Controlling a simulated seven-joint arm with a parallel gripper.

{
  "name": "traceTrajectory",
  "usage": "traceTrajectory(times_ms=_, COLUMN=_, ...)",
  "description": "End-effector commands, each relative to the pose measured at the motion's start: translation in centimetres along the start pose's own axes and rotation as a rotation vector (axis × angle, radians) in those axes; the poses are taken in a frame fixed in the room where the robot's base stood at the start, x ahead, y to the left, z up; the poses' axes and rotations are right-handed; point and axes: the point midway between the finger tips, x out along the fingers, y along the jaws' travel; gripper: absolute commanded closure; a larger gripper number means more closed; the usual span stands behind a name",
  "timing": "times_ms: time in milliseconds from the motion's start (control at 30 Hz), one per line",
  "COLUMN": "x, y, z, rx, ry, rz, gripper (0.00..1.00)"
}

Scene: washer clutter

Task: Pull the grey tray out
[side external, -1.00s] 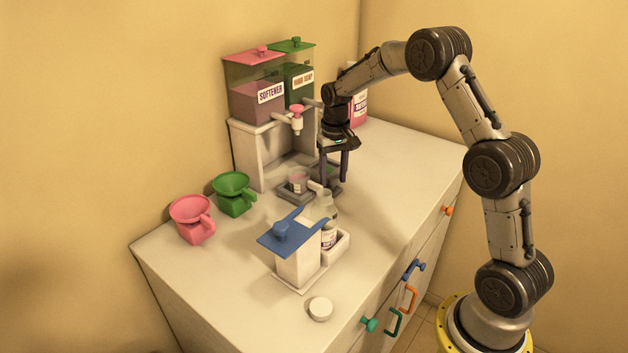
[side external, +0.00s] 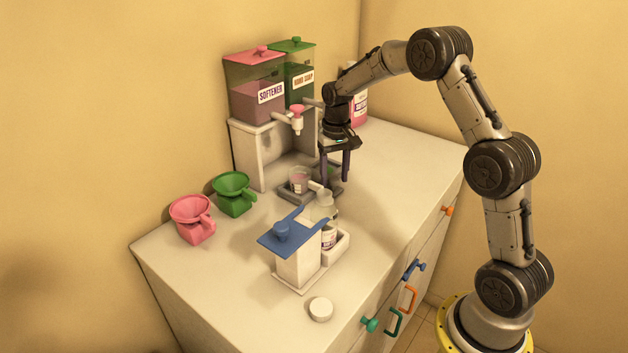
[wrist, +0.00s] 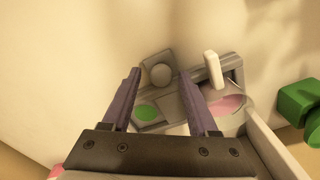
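The grey tray (side external: 286,192) lies on the counter at the foot of the dispenser stand. A clear cup (side external: 299,180) with pink contents stands on it. My gripper (side external: 335,181) points down over the tray's right part. Its fingers are apart in the wrist view (wrist: 159,72), with the knob between them in the picture. I cannot tell whether they touch it.
A bottle in a white holder (side external: 338,247) and a blue-topped white stand (side external: 298,262) are in front of the tray. Pink (side external: 193,220) and green (side external: 233,194) funnel cups stand left. The dispenser stand (side external: 262,155) is behind. The counter's right side is clear.

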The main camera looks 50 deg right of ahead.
Motion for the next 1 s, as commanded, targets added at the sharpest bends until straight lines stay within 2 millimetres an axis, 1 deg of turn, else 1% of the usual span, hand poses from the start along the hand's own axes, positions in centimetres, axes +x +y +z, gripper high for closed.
traceTrajectory(times_ms=33, x=0.2, y=0.1, z=0.4, rx=-0.001, ry=-0.018, rz=0.004, gripper=0.43)
traceTrajectory(times_ms=300, x=-2.2, y=0.0, z=0.2, rx=-0.002, ry=-0.009, rz=0.001, gripper=0.43)
traceTrajectory(times_ms=700, x=-5.3, y=-0.1, z=0.1, rx=-0.002, ry=-0.004, rz=-0.001, gripper=0.43)
traceTrajectory(times_ms=1000, x=-7.1, y=-0.1, z=0.1, rx=-0.002, ry=-0.005, rz=-0.001, gripper=0.43)
